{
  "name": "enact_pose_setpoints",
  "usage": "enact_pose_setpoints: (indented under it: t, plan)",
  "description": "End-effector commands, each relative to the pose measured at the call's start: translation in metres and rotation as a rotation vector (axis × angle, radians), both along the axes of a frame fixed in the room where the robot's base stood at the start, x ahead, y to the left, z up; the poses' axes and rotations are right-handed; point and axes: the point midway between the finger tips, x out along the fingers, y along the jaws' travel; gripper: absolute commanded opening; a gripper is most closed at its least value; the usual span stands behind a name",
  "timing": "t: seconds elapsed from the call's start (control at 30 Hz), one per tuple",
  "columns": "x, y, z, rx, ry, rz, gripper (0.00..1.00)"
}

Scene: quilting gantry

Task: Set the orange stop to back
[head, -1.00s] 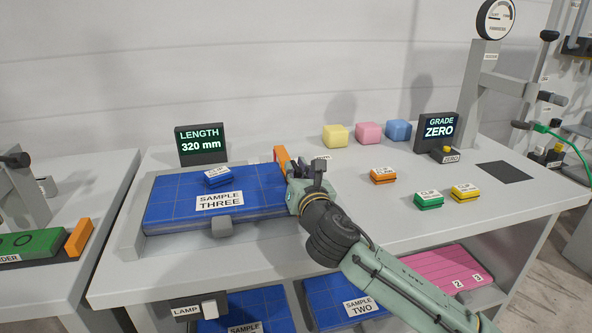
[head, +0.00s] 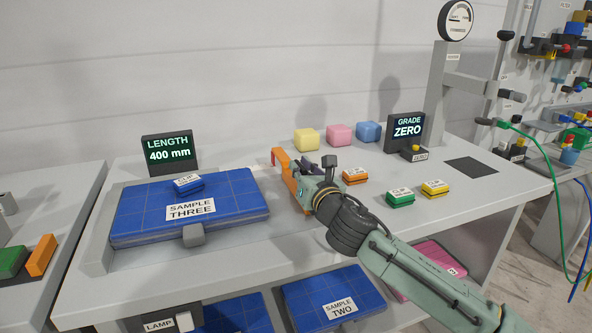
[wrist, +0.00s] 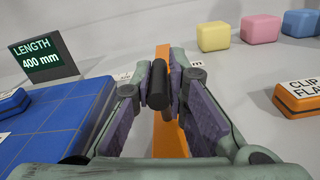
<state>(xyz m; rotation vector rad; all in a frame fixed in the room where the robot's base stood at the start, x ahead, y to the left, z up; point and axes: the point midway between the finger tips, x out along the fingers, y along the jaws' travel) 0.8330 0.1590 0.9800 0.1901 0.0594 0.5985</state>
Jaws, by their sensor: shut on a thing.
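The orange stop (head: 283,168) stands on the bench to the right of the blue sample three (head: 160,215), with a gap between them. My gripper (head: 314,170) is at the stop. In the wrist view its two purple-padded fingers (wrist: 160,88) are shut on a dark round handle (wrist: 157,80), with the orange stop (wrist: 168,142) behind and below it. The fingers hide part of the stop. The length display (head: 169,153) reads 400 mm.
A blue clip (head: 188,183) lies on sample three. Orange (head: 355,176), green (head: 400,198) and yellow (head: 435,188) clips lie right of my gripper. Yellow, pink and blue blocks stand behind. The grade display (head: 404,132) reads ZERO.

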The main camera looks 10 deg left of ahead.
Motion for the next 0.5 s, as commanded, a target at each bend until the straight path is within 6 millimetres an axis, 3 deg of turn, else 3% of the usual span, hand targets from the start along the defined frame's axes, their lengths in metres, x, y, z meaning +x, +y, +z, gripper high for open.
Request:
enact_pose_setpoints:
  t: [0.33,0.5]
  plan:
    - [0.0032,-0.0047,0.0012,0.001,0.000,-0.013,0.34]
    - [0.0024,-0.0034,0.0008,0.000,0.000,-0.009,0.34]
